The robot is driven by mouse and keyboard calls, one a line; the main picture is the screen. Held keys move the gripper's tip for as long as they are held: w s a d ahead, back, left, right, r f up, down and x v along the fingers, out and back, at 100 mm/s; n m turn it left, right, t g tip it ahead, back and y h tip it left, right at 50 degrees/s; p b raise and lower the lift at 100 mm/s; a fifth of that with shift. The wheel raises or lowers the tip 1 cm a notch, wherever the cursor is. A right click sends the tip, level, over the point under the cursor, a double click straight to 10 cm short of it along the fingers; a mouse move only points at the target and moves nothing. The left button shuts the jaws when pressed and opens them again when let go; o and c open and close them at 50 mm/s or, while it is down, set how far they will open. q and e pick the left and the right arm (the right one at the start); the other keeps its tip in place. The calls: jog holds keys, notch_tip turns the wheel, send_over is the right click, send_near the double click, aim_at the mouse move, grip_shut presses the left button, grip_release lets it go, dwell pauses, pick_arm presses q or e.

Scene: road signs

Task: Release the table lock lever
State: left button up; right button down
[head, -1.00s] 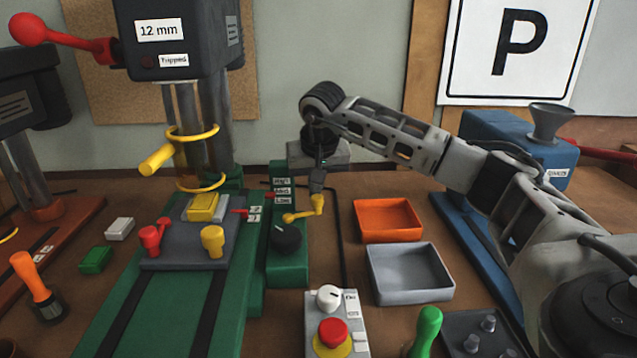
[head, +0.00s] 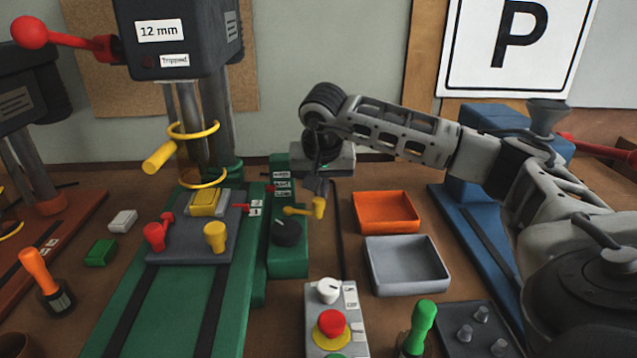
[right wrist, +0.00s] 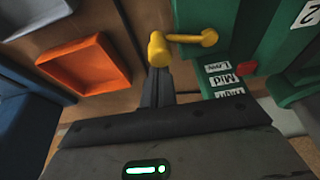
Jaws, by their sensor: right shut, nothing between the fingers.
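A yellow lever (head: 301,211) with a thick yellow knob sticks out to the right from the green machine base. No lock label is readable on it. In the right wrist view the lever (right wrist: 188,39) runs from its pivot to the knob beside the fingertips. My right gripper (head: 319,190) is shut and empty, pointing down at the knob. Its fingertips (right wrist: 156,82) are right against or very close to the knob; I cannot tell whether they touch. My left gripper is not in view.
A black dial (head: 286,232) sits just below the lever. An orange tray (head: 386,225) and a grey tray (head: 407,288) lie to the right. A control box (head: 323,312) with a red button is in front. A vise (head: 190,245) with yellow and red knobs stands left.

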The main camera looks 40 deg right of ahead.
jog(key=shift+w, duration=0.15)
jog(key=shift+w+d+p, duration=0.1)
jog(key=shift+w+p, duration=0.25)
jog(key=shift+w, duration=0.35)
jog(key=shift+d, duration=0.1)
notch_tip(320, 180, up, 10)
jog(key=shift+d+f, duration=0.2)
dwell(0.4)
jog(key=shift+w, duration=0.1)
dwell(0.4)
